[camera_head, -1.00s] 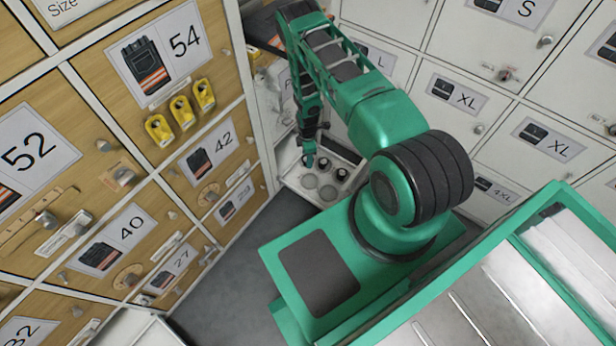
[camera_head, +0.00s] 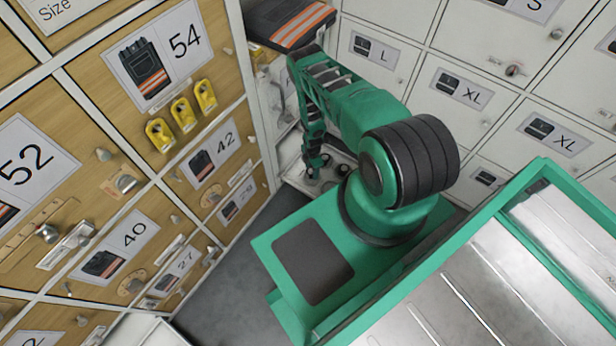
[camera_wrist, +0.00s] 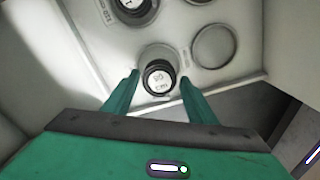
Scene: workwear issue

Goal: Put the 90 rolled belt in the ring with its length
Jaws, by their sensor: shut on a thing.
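My gripper (camera_wrist: 160,96) is shut on a dark rolled belt (camera_wrist: 160,78) with a round white label on its end; the print is too small to read surely. The belt is over or in a pale ring (camera_wrist: 150,52); I cannot tell whether it touches the bottom. An empty ring (camera_wrist: 214,45) is to its right. Another dark rolled belt (camera_wrist: 132,10) sits in a ring farther up. In the head view my gripper (camera_head: 313,170) is low over the pale tray (camera_head: 294,181), and the held belt cannot be made out there.
The tray's raised edge and pale walls are close around my gripper. Wooden size lockers (camera_head: 220,155) stand on the left, white lockers (camera_head: 455,85) on the right. Folded dark clothing with orange bands (camera_head: 292,22) lies on a shelf above my arm. Grey floor (camera_head: 235,270) is open below.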

